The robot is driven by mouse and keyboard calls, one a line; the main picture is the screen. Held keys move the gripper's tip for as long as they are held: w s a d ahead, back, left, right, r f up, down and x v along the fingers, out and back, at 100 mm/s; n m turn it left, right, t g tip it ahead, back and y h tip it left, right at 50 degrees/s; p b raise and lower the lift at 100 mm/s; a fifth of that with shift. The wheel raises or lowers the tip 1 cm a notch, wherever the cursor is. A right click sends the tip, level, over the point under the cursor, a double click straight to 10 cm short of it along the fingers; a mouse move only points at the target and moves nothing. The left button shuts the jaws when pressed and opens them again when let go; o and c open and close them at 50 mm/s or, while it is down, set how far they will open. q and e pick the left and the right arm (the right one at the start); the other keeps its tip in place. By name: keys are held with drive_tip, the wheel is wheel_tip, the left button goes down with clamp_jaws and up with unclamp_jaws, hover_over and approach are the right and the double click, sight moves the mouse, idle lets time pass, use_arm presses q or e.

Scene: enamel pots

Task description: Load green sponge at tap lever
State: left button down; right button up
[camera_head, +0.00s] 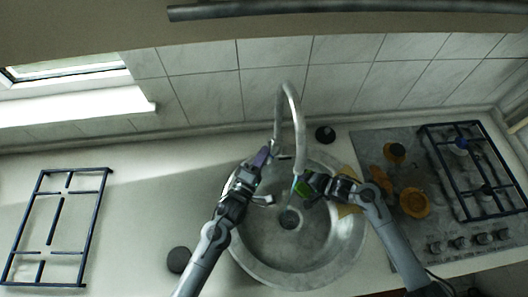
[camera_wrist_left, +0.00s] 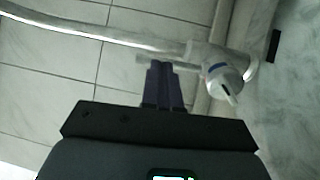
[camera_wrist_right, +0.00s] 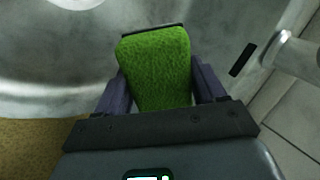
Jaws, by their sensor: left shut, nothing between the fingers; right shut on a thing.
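The green sponge (camera_wrist_right: 155,65) is held between the fingers of my right gripper (camera_wrist_right: 160,85), with a dark strip along its far edge. In the head view the sponge (camera_head: 302,188) is over the sink, close below the spout end. My right gripper (camera_head: 306,185) comes in from the right. The tap (camera_head: 280,110) arches above the back of the sink. My left gripper (camera_head: 262,157) is shut and empty, left of the tap. In the left wrist view its fingertips (camera_wrist_left: 162,68) point toward the tap body, beside the tap lever (camera_wrist_left: 228,82). I cannot tell whether they touch.
The round metal sink (camera_head: 265,265) lies below both grippers. A hob (camera_head: 375,150) with orange pots (camera_head: 415,203) is at the right. A loose grate (camera_head: 60,225) lies on the left counter. Dark round pieces (camera_head: 179,260) (camera_head: 325,133) sit near the sink. The left counter is mostly clear.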

sight(270, 146)
use_arm(q)
drive_tip(key=shift+w+d, duration=0.2)
drive_tip(key=shift+w, duration=0.15)
drive_tip(key=shift+w+d+r, duration=0.25)
drive_tip(key=shift+w+r, duration=0.05)
drive_tip(key=shift+w, duration=0.2)
use_arm(e)
drive_tip(key=shift+r, duration=0.1)
use_arm(q)
drive_tip(key=shift+w+r+p, duration=0.1)
drive_tip(key=shift+w+p, duration=0.1)
drive_tip(key=shift+p, duration=0.25)
use_arm(e)
drive_tip(key=shift+s+a+r, duration=0.15)
drive_tip(key=shift+s+r, duration=0.05)
drive_tip(key=shift+r, duration=0.05)
drive_tip(key=shift+s+f, duration=0.1)
drive_tip(key=shift+f, duration=0.05)
use_arm(q)
drive_tip(key=shift+s, duration=0.1)
